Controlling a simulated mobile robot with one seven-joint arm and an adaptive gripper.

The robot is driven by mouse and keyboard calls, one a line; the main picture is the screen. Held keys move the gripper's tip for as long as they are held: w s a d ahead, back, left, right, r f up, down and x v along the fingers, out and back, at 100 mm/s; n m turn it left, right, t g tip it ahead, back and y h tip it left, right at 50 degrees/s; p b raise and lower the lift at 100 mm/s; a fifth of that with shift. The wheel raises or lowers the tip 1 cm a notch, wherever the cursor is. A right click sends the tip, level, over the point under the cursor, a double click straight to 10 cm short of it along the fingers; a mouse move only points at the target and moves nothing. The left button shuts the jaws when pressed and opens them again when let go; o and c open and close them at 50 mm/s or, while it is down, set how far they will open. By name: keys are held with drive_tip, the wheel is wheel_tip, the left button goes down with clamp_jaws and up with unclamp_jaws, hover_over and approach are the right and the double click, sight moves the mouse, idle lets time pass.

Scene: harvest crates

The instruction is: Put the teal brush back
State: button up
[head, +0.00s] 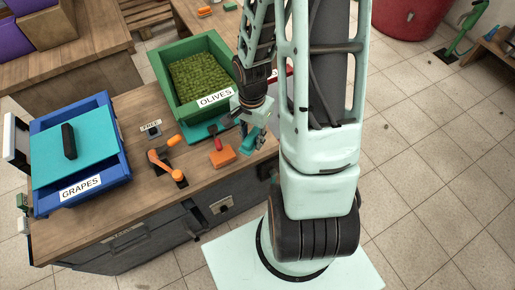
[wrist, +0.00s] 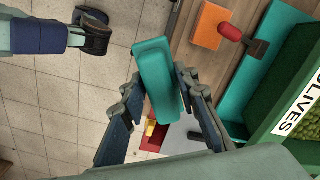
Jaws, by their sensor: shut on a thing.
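The teal brush (wrist: 156,75) is between the fingers of my gripper (wrist: 160,112) in the wrist view, its long rounded body pointing away from the palm. My gripper is shut on it. In the head view my gripper (head: 254,135) is at the right end of the workbench, just in front of the olives crate, and the brush is hard to make out there. A flat teal tray (head: 200,133) lies in front of the olives crate; it also shows in the wrist view (wrist: 264,62). A red-handled tool (head: 216,142) lies at it.
The green olives crate (head: 160,75) stands behind. The blue grapes crate (head: 44,205) with a teal lid is at the left. An orange block (head: 222,156) and an orange-and-black tool (head: 160,162) lie on the workbench (head: 125,108). A small "FREE" sign (head: 152,127) stands on bare wood.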

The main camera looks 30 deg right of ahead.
drive_tip(key=s+d+f+m+b, duration=0.3)
drive_tip(key=s+m, duration=0.1)
drive_tip(key=m, duration=0.2)
drive_tip(key=shift+s+b, duration=0.15)
drive_tip(key=shift+b, duration=0.2)
drive_tip(key=w+d+f, duration=0.1)
drive_tip(key=w+f, duration=0.1)
drive_tip(key=w, duration=0.2)
drive_tip(key=w+d+f, duration=0.1)
drive_tip(key=w+f, duration=0.2)
drive_tip(key=w, duration=0.1)
drive_tip(key=w+d+f+b, duration=0.1)
drive_tip(key=w+f, duration=0.2)
drive_tip(key=w, duration=0.1)
drive_tip(key=shift+w+d+f, duration=0.1)
drive_tip(key=shift+w+f, duration=0.45)
drive_tip(key=shift+f, duration=0.1)
drive_tip(key=shift+w+d+f+b, duration=0.1)
drive_tip(key=shift+w+f+b, duration=0.05)
drive_tip(key=shift+f, duration=0.7)
drive_tip(key=shift+w+f+b, duration=0.15)
drive_tip(key=shift+f, duration=0.65)
